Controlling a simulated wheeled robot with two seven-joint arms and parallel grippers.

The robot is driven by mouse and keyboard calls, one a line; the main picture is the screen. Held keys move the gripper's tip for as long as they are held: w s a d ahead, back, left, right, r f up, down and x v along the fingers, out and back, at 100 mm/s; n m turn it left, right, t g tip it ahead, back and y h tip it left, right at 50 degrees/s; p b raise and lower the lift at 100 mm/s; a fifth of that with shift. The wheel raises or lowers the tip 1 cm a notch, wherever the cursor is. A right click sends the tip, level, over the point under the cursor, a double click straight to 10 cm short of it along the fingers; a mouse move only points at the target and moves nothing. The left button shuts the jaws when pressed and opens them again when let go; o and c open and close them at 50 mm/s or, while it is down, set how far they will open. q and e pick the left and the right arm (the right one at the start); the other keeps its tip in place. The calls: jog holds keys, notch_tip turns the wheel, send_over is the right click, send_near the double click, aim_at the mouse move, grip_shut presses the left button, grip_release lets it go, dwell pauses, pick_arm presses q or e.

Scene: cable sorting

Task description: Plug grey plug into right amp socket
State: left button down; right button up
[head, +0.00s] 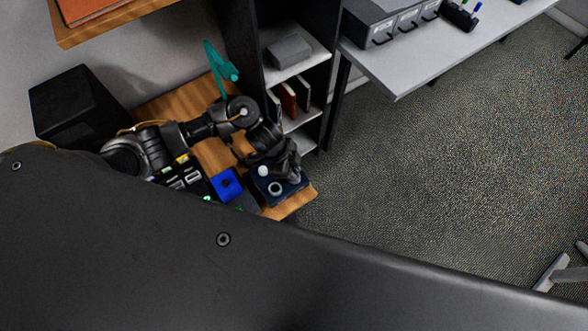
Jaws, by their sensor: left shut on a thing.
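My left gripper (288,170) points down over a dark blue box (293,188) at the right end of the wooden desk. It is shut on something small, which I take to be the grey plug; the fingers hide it. The box has a white knob (263,171) and a grey ring (275,188) on top, close to the gripper. It may be the amp, but I cannot make out which socket is the right one, or whether the plug touches it. My right gripper is not in view.
A bright blue box (226,184) and a dark mixer-like panel (181,178) stand left of the dark blue box. A black box (74,105) is at the far left. A teal object (221,65) and a shelf unit (298,66) are behind. Open carpet lies to the right.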

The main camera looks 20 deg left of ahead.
pick_arm(q)
jog(key=shift+f, duration=0.1)
jog(key=c, duration=0.7)
grip_release()
notch_tip(320, 180, up, 7)
jog(key=p, duration=0.8)
dwell(0.8)
